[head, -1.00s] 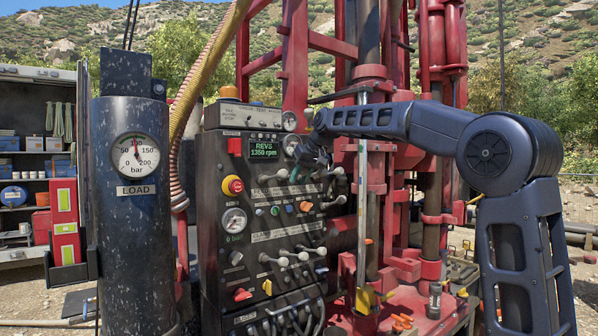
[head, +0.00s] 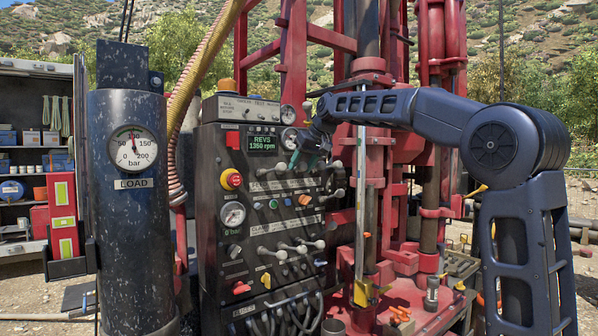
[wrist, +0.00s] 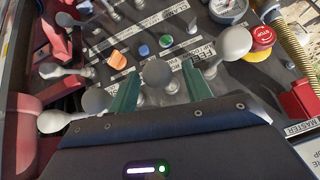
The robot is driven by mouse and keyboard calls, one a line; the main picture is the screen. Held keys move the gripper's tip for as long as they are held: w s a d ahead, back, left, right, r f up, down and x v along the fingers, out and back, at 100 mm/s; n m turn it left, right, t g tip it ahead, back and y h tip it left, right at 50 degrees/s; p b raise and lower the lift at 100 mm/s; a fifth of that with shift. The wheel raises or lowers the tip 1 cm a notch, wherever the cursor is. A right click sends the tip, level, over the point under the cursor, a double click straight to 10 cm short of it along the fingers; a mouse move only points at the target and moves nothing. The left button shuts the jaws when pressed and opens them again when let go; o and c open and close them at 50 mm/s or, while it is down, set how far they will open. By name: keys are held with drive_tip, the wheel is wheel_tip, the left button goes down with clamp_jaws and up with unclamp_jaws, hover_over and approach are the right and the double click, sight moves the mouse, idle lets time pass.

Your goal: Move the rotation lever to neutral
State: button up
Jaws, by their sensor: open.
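The black control panel (head: 212,195) has an upper row of levers with pale round knobs. My gripper (head: 303,160) is at this row, below the REVS display, and partly hides the levers there. In the wrist view my gripper (wrist: 161,88) is open, its two green fingers apart. One lever knob (wrist: 157,73) shows between the fingers, not clamped. A second knob (wrist: 235,42) is just right of the fingers, and another knob (wrist: 97,100) is just left. The lever labels are partly hidden or too small, so I cannot tell which is the rotation lever.
The red emergency stop (wrist: 264,36) is near the right finger. A lower row of levers (head: 292,249) and hoses sit below. The red drill mast (head: 372,150) stands close on the right; a dark load cylinder (head: 132,240) is left.

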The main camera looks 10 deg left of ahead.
drive_tip(key=v, duration=0.8)
drive_tip(key=shift+f, duration=0.15)
drive_tip(key=s+d+f+m+h, duration=0.1)
drive_tip(key=s+d+f, duration=0.35)
drive_tip(key=d, duration=0.25)
drive_tip(key=s+d+f+m+t+h, duration=0.1)
drive_tip(key=s+d+f+m, duration=0.15)
drive_tip(key=d+f, duration=0.45)
drive_tip(key=s+d+f+m+h, duration=0.1)
drive_tip(key=s+d+f+h, duration=0.1)
drive_tip(key=s+d+f, duration=0.45)
drive_tip(key=s+d+f+m+h, duration=0.1)
drive_tip(key=s+d+f, duration=0.6)
drive_tip(key=f, duration=0.2)
drive_tip(key=s+d+f+m, duration=0.2)
drive_tip(key=s+d+f, duration=0.6)
drive_tip(key=f, duration=0.2)
drive_tip(key=shift+d+f+g+h, duration=0.2)
drive_tip(key=shift+f+g+h, duration=0.1)
drive_tip(key=shift+h, duration=0.1)
